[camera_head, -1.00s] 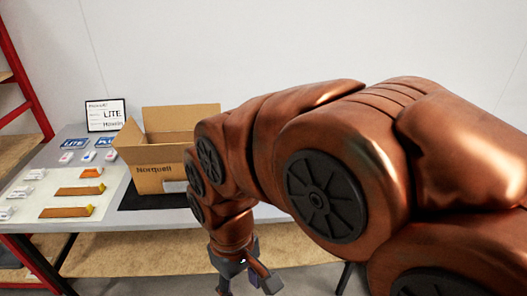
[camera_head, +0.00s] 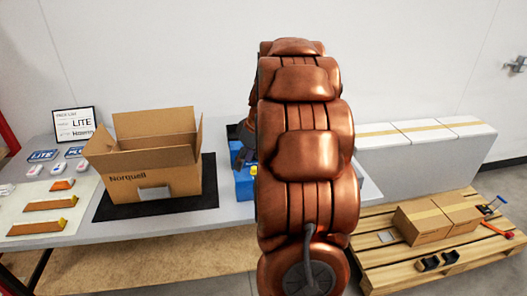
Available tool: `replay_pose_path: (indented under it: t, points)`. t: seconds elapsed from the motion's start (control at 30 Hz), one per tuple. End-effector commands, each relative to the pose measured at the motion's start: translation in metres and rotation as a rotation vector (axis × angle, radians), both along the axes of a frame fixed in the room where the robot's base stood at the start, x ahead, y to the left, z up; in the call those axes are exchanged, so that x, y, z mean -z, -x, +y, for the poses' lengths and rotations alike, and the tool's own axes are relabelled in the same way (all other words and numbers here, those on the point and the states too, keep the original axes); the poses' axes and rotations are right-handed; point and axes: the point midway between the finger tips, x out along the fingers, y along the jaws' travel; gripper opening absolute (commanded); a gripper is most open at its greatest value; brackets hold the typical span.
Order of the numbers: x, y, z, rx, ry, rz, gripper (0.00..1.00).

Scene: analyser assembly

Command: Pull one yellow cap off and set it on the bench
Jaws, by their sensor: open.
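A blue item (camera_head: 243,186) sits on the bench right of the box, mostly hidden behind my arm. A small yellow piece (camera_head: 254,170) shows at its top, close against my arm's edge. My gripper (camera_head: 240,155) shows only in part, as a dark shape left of my arm, just above the blue item. It is open; its fingertips are not clear, and I cannot tell whether it touches the blue item. Two brown bars, a rear one (camera_head: 48,206) and a front one (camera_head: 36,228), lie on a pale mat at the left, each with a yellow right end.
An open Norquell carton (camera_head: 150,183) stands on a black mat (camera_head: 110,210). White boxes (camera_head: 425,150) stand at the right, behind a pallet (camera_head: 400,262) with cartons (camera_head: 436,218).

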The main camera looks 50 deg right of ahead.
Motion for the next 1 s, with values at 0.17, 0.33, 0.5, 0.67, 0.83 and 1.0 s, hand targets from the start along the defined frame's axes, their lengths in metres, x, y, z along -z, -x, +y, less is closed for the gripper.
replay_pose_path:
  t: [0.17, 0.33, 0.5, 0.67, 0.83, 1.0]
  points:
    - [0.009, -0.001, -0.061, -0.015, 0.035, -0.062, 0.51]
    - [0.014, 0.0, -0.085, -0.027, 0.053, -0.084, 0.51]
    - [0.023, -0.004, -0.085, -0.033, 0.053, -0.087, 0.51]
    - [0.043, -0.012, -0.081, -0.033, 0.052, -0.085, 0.51]
    - [0.064, -0.02, -0.079, -0.031, 0.054, -0.086, 0.51]
    - [0.079, -0.026, -0.077, -0.032, 0.053, -0.087, 0.51]
